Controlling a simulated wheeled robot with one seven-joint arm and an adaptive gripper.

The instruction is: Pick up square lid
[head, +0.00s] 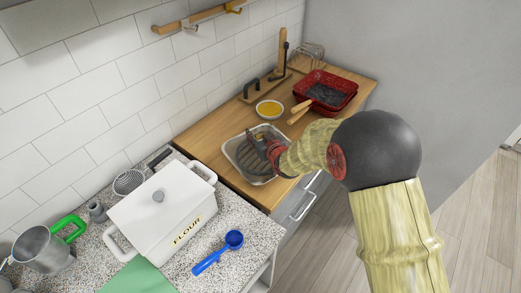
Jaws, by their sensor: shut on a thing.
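A silver rounded-square piece (237,160) with a dark ridged middle lies at the front edge of the wooden counter; it looks like the square lid, though it could be a shallow tray or sink. My gripper (262,146) is over its middle, with dark fingers and red parts, reached from the right by my arm. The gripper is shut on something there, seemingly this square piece. The fingertips are small and partly hidden, so the exact contact does not show. I cannot tell whether the piece is raised off the counter.
A bowl with yellow contents (269,109) stands just behind. A red basket (327,92), wooden handles (300,112) and an upright holder (282,55) are farther back. A white flour box (162,211) with a knobbed top and a blue scoop (219,253) are on the speckled counter in front.

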